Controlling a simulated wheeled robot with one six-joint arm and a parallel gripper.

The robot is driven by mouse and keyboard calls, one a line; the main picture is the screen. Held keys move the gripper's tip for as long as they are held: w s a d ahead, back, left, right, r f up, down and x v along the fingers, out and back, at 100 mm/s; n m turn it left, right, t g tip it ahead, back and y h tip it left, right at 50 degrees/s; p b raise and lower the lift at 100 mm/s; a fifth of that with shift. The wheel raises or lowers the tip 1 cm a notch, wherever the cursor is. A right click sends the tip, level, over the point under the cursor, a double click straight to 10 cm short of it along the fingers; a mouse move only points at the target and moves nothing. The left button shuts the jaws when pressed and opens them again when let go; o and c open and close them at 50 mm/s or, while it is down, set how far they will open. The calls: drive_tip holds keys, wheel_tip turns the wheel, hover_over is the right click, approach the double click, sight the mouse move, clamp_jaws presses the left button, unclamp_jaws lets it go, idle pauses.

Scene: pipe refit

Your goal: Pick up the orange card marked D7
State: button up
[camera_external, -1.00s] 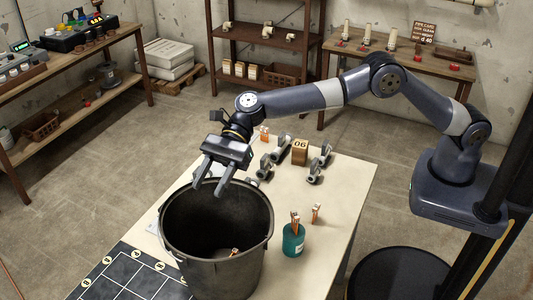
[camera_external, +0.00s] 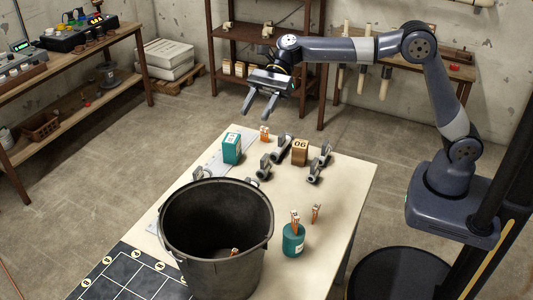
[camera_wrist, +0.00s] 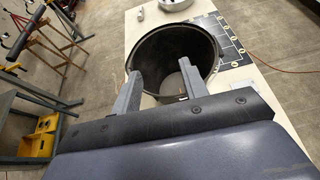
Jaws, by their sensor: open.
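No card with a readable D7 shows in either view. Several small orange pieces are on the table, too small to read: one at the back (camera_external: 264,134), one standing at the right (camera_external: 315,213), and one at the teal bottle's top (camera_external: 294,217). Another orange bit (camera_external: 234,251) lies inside the black bucket (camera_external: 230,275). My gripper (camera_external: 258,113) is open and empty, raised beyond the table's back left edge, apart from all of these. In the wrist view its two fingers (camera_wrist: 161,90) are spread, with the bucket (camera_wrist: 174,45) beyond them.
A teal box (camera_external: 232,149), a wooden block marked 06 (camera_external: 300,151) and several grey pipe fittings (camera_external: 280,150) stand on the table. The teal bottle (camera_external: 293,241) is right of the bucket. A dark grid mat (camera_external: 122,277) lies in front. The table's right side is mostly bare.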

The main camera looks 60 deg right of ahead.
drive_tip(key=s+d+f+b, duration=0.3)
drive_tip(key=s+d+b, duration=0.3)
drive_tip(key=s+d, duration=1.15)
approach(314, 212)
drive_tip(key=p+x, duration=0.2)
drive_tip(key=x, duration=0.8)
clamp_jaws()
